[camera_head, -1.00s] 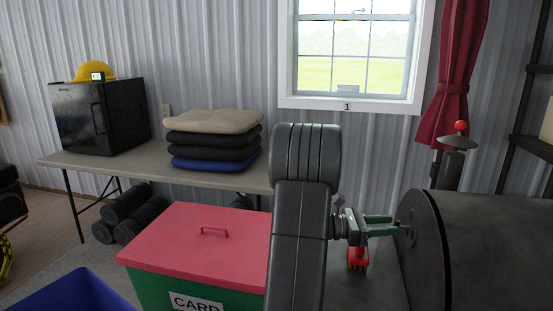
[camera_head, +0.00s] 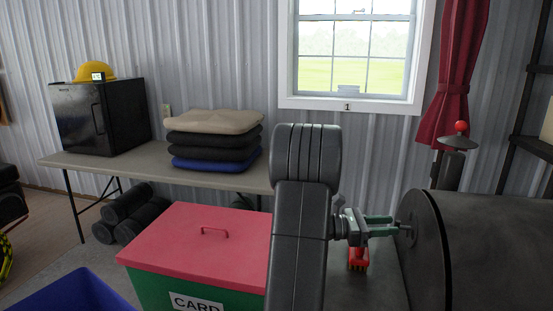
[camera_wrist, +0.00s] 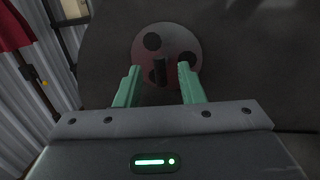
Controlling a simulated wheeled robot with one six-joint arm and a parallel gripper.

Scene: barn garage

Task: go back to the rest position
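My gripper (camera_head: 388,225) is at the flat end of a dark drum-shaped body (camera_head: 490,240), at the right in the head view. In the wrist view my gripper (camera_wrist: 158,82) is open, with its two green fingers apart. A dark upright knob (camera_wrist: 159,69) shows between them, on a round reddish-grey disc (camera_wrist: 172,31) with dark holes. Whether the fingers touch the disc I cannot tell. Nothing is held.
A red-handled brush (camera_head: 358,258) is below my gripper. A red-lidded green bin (camera_head: 190,240), a blue bin (camera_head: 70,295) and a table (camera_head: 80,160) with stacked cushions (camera_head: 213,140) and a black mini fridge (camera_head: 100,115) are to the left. A red curtain (camera_head: 460,70) hangs behind.

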